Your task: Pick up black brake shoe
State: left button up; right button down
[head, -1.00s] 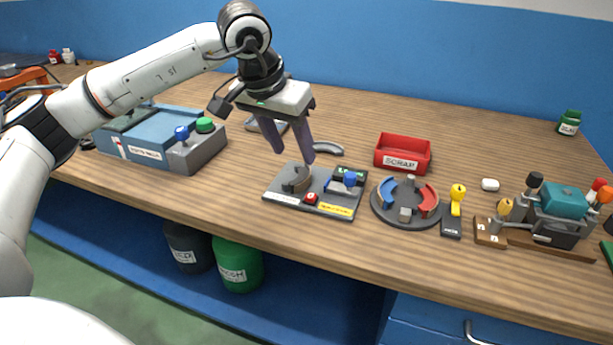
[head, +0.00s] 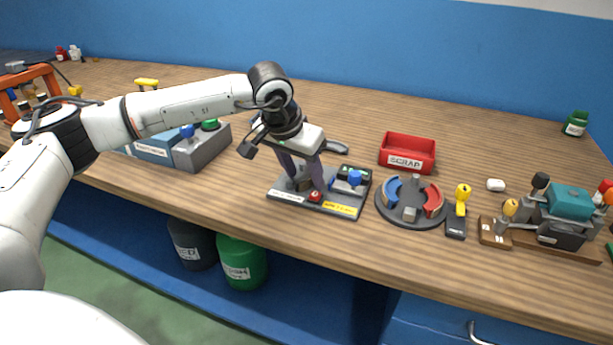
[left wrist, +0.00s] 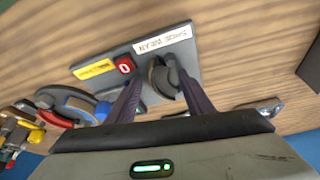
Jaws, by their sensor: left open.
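The dark brake shoe (left wrist: 162,82), a curved piece, sits upright on a grey gauge plate (left wrist: 205,41) labelled "SHOE WEAR" in the left wrist view. In the head view the plate (head: 345,208) lies on the bench, and the shoe is mostly hidden behind my fingers. My left gripper (head: 305,184) points down over the left part of the plate. Its two purple-grey fingers are open, one on each side of the shoe, with the shoe between them in the left wrist view (left wrist: 158,78). I cannot tell whether they touch it. My right gripper is not in view.
The plate carries a red button (head: 315,196) and a blue-knobbed part (head: 354,180). A round fixture (head: 411,215) with blue and red shoes stands to the right, a red "SCRAP" bin (head: 407,154) behind. A grey-blue box (head: 202,151) is left.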

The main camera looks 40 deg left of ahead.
aim_at(304, 177)
pick_arm(q)
grip_shut()
notch_tip(304, 177, up, 10)
dwell(0.6)
